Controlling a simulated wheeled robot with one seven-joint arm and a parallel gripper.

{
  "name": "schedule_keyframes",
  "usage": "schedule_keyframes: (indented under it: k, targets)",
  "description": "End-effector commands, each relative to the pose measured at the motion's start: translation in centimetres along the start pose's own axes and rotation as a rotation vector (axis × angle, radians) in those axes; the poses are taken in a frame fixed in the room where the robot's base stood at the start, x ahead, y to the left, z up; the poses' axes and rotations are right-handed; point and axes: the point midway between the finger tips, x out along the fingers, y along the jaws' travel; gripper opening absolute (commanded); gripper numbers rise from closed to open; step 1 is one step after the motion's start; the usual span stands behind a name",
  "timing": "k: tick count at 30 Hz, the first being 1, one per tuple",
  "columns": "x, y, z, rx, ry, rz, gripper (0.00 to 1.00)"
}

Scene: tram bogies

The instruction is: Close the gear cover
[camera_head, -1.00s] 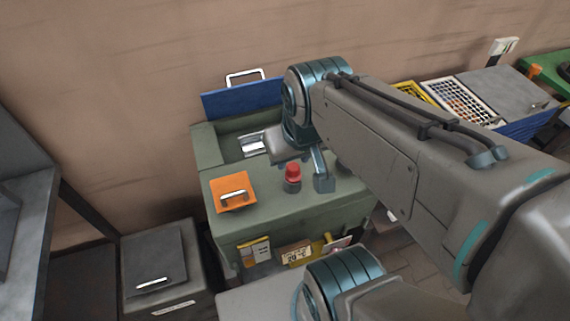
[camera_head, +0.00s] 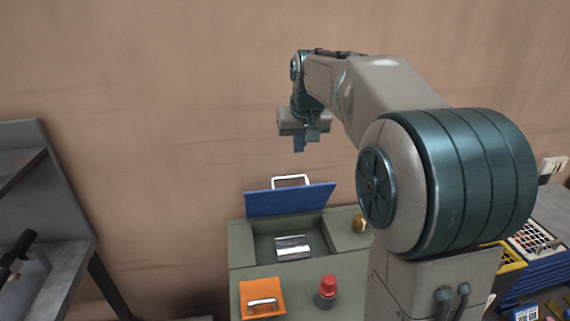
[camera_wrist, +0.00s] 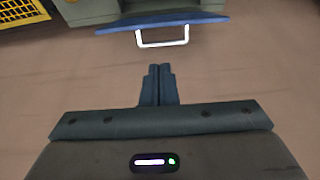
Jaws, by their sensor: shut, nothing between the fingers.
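The blue cover (camera_head: 290,200) stands raised and tilted at the back edge of a green box (camera_head: 335,251), so its opening is uncovered. A pale handle (camera_head: 290,177) is on the cover's upper edge. A shiny metal part (camera_head: 292,247) lies inside the opening. My gripper (camera_head: 299,146) is shut and empty, above and behind the cover, near the wall. In the wrist view the cover (camera_wrist: 180,18) and its handle (camera_wrist: 163,43) show at the top, apart from my closed fingertips (camera_wrist: 160,68).
An orange plate with a handle (camera_head: 262,298) and a red-topped knob (camera_head: 327,291) sit on the front of the box. A brass-coloured fitting (camera_head: 360,223) is right of the opening. Grey shelving (camera_head: 50,210) stands left, trays (camera_head: 535,240) right. The wall is close behind.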

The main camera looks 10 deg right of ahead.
Motion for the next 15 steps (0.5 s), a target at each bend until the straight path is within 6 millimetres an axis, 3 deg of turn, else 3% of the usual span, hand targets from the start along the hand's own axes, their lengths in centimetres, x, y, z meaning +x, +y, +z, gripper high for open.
schedule_keyframes:
  k: [3, 6, 10, 15]
  targets:
    - [2.4, 0.1, -3.9, -0.002, 0.008, 0.004, 0.0]
    - [3.6, 0.1, -6.2, -0.004, 0.018, 0.006, 0.0]
    - [4.6, 0.0, -7.7, -0.007, 0.023, 0.007, 0.0]
    - [5.5, 0.0, -8.3, -0.008, 0.025, 0.008, 0.0]
